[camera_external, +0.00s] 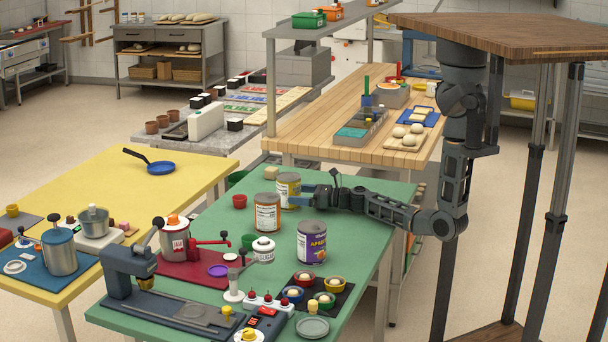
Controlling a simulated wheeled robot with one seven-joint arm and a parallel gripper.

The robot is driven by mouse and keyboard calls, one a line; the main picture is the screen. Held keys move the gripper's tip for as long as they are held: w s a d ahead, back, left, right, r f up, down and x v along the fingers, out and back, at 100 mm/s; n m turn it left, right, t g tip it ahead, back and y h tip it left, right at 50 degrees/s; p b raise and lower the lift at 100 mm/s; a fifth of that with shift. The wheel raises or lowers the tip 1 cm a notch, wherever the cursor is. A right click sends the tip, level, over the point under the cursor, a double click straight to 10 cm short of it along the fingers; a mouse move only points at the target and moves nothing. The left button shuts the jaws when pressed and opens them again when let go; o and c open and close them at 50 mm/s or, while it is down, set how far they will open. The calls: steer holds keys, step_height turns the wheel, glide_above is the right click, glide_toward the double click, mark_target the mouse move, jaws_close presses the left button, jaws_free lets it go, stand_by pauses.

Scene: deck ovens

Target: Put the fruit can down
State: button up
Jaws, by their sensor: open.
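Three cans stand upright on the green table (215,230). A can with a yellow and purple label (287,188) is at the back, a can with an orange and white label (267,213) is in front of it to the left, and a purple can with an apricot label (312,246) is nearer the front. My gripper (301,196) reaches in low from the right. Its blue fingers are open at the right side of the yellow-labelled can. I cannot tell whether they touch it or how far they reach around it.
A red mat (200,274) with a red-labelled pot, a dark tray of small bowls (335,296) and a press (125,265) fill the front. Bare green surface lies around the purple can.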

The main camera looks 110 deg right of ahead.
steer(key=b+v, duration=0.1)
steer(key=v, duration=0.7)
steer(key=shift+a, duration=0.1)
stand_by(1.3)
